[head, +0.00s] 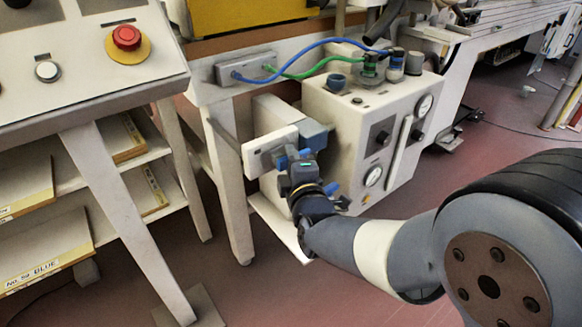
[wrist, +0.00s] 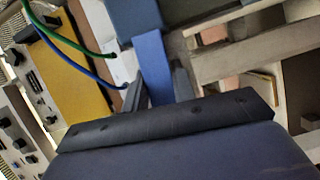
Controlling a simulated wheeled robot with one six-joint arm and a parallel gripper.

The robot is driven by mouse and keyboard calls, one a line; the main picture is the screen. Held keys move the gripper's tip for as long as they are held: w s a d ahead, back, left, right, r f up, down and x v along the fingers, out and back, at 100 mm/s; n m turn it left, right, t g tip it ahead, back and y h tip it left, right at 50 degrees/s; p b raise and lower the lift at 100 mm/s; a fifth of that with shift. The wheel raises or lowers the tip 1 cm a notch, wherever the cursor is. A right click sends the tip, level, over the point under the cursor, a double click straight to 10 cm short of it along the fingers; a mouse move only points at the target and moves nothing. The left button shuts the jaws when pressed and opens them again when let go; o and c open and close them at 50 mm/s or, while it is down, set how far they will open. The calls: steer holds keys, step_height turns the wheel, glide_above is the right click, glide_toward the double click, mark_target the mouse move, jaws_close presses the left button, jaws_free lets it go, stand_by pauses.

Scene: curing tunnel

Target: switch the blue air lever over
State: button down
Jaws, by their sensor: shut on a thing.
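The blue air lever (wrist: 152,62) is a flat blue bar running down from a darker blue block (wrist: 132,16) in the wrist view. My gripper (wrist: 160,88) is shut on the lever's lower end, with one dark finger on each side. In the head view my gripper (head: 290,156) is at the front of a white box beside the pneumatic cabinet, and a blue-grey block (head: 315,134) shows just behind it. The lever is mostly hidden there by the gripper.
The white cabinet (head: 345,115) with gauges stands right of the gripper. Blue and green hoses (head: 300,52) arch above. A control desk (head: 85,75) with a red button and shelves stand at left. A white frame leg (head: 230,195) stands close by.

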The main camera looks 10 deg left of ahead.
steer(key=shift+r+n, duration=0.1)
steer(key=shift+n, duration=0.5)
steer(key=c, duration=1.2)
jaws_free()
steer(key=shift+o, duration=0.2)
steer(key=p+v, duration=0.1)
steer(key=v, duration=0.9)
steer(key=shift+s+f+p, duration=0.25)
steer(key=shift+s+p, duration=0.1)
steer(key=shift+s, duration=0.05)
steer(key=shift+w, duration=0.1)
steer(key=x, duration=0.3)
steer(key=b+x, duration=0.1)
steer(key=x, duration=0.3)
steer(key=b+x, duration=0.1)
steer(key=x, duration=0.2)
steer(key=shift+w+r, duration=0.3)
